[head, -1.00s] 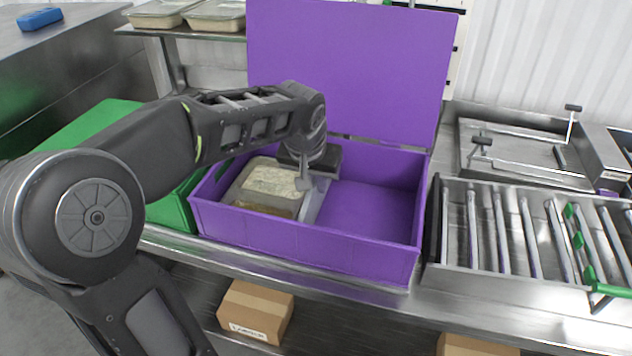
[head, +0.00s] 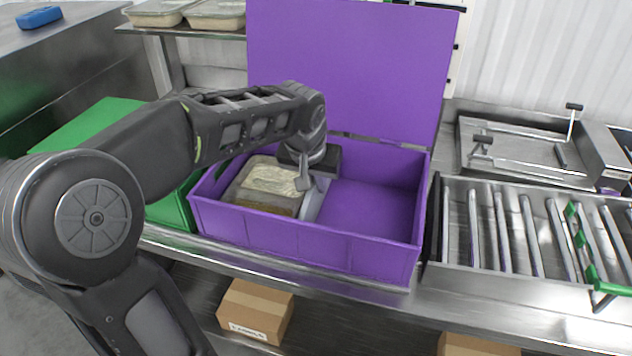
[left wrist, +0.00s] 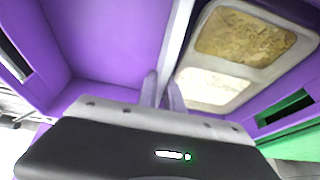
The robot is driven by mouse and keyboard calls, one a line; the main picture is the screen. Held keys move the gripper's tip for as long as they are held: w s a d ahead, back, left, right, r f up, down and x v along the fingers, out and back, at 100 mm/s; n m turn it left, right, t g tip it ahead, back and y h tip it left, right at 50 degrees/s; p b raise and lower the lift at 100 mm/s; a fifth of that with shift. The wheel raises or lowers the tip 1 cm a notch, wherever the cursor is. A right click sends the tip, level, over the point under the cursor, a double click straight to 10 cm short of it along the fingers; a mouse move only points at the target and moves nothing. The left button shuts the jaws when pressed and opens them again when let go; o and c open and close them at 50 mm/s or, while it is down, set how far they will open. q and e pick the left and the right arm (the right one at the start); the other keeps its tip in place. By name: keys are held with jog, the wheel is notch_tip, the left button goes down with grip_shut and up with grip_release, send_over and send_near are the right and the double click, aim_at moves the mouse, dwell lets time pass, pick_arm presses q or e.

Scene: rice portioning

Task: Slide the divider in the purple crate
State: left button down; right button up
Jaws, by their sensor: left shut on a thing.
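The purple crate (head: 300,241) stands on the steel counter with its lid up at the back. Inside it, a pale upright divider (head: 316,199) stands just right of a filled two-part food tray (head: 243,194); the space right of the divider is empty. My left gripper (head: 304,181) reaches down into the crate and is shut on the divider's top edge. In the left wrist view the fingers (left wrist: 165,92) pinch the divider (left wrist: 179,38), with the tray (left wrist: 213,87) close on its right and the bare crate floor on its left. My right gripper is not in view.
A green crate (head: 172,205) stands left of the purple one. A roller conveyor (head: 520,232) with green parts is at the right. Filled trays (head: 216,14) sit on a shelf behind. A cardboard box (head: 255,310) lies on the lower shelf.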

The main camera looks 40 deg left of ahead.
pick_arm(q)
jog(key=shift+f, duration=0.15)
dwell(0.5)
jog(key=c, duration=1.4)
grip_release()
jog(key=shift+o, duration=0.5)
jog(key=o, duration=0.4)
jog(key=shift+r+p, duration=2.65)
jog(key=shift+r, duration=1.35)
